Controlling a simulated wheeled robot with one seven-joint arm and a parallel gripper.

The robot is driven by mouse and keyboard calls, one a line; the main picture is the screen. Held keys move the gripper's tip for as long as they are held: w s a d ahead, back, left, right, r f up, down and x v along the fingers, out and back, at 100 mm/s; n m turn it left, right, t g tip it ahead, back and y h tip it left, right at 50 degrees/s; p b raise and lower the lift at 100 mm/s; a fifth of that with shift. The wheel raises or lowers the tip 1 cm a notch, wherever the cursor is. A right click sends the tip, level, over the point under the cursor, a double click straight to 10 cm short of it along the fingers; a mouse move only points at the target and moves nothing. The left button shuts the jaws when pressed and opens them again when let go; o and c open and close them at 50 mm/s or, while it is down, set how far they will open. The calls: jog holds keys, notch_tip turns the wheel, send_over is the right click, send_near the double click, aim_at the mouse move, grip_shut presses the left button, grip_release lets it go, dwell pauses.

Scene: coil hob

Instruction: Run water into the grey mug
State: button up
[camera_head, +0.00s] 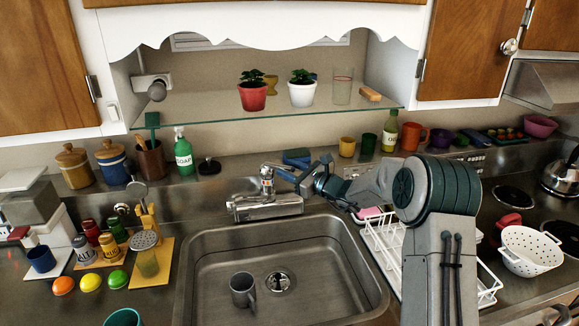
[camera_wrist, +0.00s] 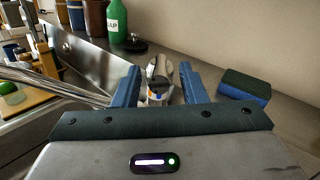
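The grey mug (camera_head: 242,290) stands upright in the sink basin (camera_head: 330,262), left of the drain. The metal faucet (camera_head: 265,206) is mounted at the sink's back edge, with its lever on top. No stream of water shows, and the inside of the mug is too dark to read. My gripper (camera_head: 281,173) is at the faucet's top from the right. In the wrist view my gripper (camera_wrist: 160,82) is open, with its blue fingers on either side of the faucet lever (camera_wrist: 157,80). I cannot tell whether either finger touches it.
A blue and dark sponge (camera_head: 296,156) lies behind the faucet; it also shows in the wrist view (camera_wrist: 245,87). A green soap bottle (camera_head: 183,152) stands back left. A white dish rack (camera_head: 385,245) is right of the sink. A glass shelf with potted plants hangs above.

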jog(key=shift+w+a, duration=0.1)
jog(key=shift+a, duration=0.1)
grip_shut()
jog(key=shift+r+h+p, duration=0.3)
jog(key=shift+r+p, duration=0.15)
jog(key=shift+p, duration=0.1)
jog(key=shift+w+a+r+g+p, duration=0.1)
jog(key=shift+a+r+g+p, duration=0.05)
jog(key=shift+g+p, duration=0.2)
grip_release()
